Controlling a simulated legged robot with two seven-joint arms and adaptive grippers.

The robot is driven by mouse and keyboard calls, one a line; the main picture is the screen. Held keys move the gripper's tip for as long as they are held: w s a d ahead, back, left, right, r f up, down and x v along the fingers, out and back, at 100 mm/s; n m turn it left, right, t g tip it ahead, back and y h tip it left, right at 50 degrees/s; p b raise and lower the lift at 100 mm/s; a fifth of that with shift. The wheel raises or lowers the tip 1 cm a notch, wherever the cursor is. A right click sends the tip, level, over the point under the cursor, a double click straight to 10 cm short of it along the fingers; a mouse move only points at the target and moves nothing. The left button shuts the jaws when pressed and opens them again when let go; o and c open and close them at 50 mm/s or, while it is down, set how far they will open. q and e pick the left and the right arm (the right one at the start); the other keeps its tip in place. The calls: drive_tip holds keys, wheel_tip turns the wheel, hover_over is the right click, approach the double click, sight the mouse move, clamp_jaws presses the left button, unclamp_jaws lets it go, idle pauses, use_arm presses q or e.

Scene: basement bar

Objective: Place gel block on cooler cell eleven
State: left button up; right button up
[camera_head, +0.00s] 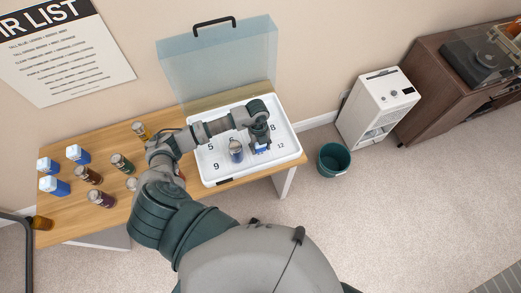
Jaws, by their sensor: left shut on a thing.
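My left gripper (261,142) points down over the right part of the front row in the open white cooler (207,178). It is shut on a gel block (262,150), blue with some white, mostly hidden by the fingers. The block is between the can and the printed 12, where the cell number is covered. I cannot tell whether it touches the cooler floor. The numbers 5, 8, 9 and 12 show. A blue-grey can (236,152) stands in the cooler just left of the gripper. My right gripper is out of view.
The cooler's clear lid (215,55) stands raised behind it. On the wooden table (70,222), several cans and three blue-and-white blocks (78,154) stand to the left. A green bin (333,160) and a white cabinet (378,105) stand right of the table.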

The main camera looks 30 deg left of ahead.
sight(261, 151)
use_arm(q)
drive_tip(key=shift+d+f, duration=0.2)
drive_tip(key=shift+f, duration=1.6)
drive_tip(key=shift+f, duration=0.1)
drive_tip(key=o, duration=1.2)
drive_tip(key=shift+a, duration=0.1)
drive_tip(key=r, duration=0.4)
drive_tip(key=a+r, duration=0.1)
drive_tip(key=r, duration=0.3)
drive_tip(key=w+r, duration=0.1)
drive_tip(key=r, duration=0.3)
drive_tip(key=shift+a, duration=0.15)
